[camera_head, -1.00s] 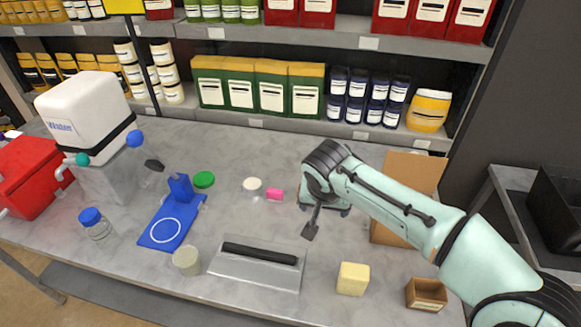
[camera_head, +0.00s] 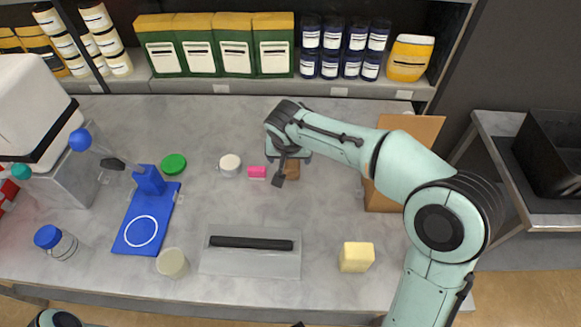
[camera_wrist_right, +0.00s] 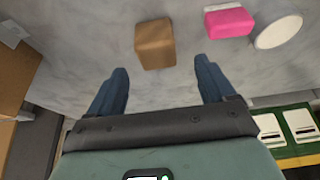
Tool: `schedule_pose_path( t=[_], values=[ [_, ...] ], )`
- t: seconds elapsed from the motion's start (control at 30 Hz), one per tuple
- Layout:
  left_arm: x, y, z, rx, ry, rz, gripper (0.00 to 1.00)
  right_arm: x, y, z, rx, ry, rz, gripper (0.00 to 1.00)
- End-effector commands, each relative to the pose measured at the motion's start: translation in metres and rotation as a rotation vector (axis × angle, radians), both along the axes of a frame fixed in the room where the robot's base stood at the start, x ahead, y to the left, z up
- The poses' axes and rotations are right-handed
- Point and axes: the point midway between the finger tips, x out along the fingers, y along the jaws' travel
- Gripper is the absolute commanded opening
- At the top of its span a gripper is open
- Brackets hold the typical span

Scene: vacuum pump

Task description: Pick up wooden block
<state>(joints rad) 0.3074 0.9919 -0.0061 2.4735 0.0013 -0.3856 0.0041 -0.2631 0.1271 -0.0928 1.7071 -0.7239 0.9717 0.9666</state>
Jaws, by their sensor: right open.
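The wooden block (camera_wrist_right: 155,43) is a small brown block, seen in the right wrist view just beyond and between my right gripper's fingertips, not held. In the head view the wooden block (camera_head: 293,170) is mostly hidden behind my right gripper (camera_head: 283,174). In the wrist view the right gripper (camera_wrist_right: 160,68) has its two blue fingers wide apart with nothing between them. My left gripper is not in view; only a bit of my arm shows at the bottom left of the head view.
A pink block (camera_head: 257,172) and a white round lid (camera_head: 230,165) lie just left of the wooden block. A cardboard box (camera_head: 402,165) stands to its right. A yellow block (camera_head: 357,257) and a metal plate with black handle (camera_head: 250,262) are nearer. Shelves line the back.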

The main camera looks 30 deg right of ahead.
Motion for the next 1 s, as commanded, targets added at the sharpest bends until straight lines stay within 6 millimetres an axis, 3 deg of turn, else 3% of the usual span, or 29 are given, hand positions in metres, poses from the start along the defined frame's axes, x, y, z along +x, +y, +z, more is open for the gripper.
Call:
schedule_pose_path(
  t=[0.4, 0.67, 0.77, 0.87, 1.0],
  values=[
    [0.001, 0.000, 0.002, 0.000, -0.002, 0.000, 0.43, 0.012, -0.011, -0.047, 0.000, 0.001, -0.001, 0.83],
    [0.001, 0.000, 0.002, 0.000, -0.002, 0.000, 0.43, 0.013, -0.012, -0.050, 0.001, -0.001, -0.001, 0.83],
    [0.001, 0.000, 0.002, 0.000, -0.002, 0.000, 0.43, 0.013, -0.012, -0.050, 0.001, -0.001, -0.001, 0.57],
    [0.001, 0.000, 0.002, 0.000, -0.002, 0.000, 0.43, 0.013, -0.012, -0.050, 0.001, -0.001, -0.001, 0.24],
    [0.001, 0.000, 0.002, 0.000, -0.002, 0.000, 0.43, 0.013, -0.012, -0.050, 0.001, -0.002, -0.001, 0.24]
  ],
)
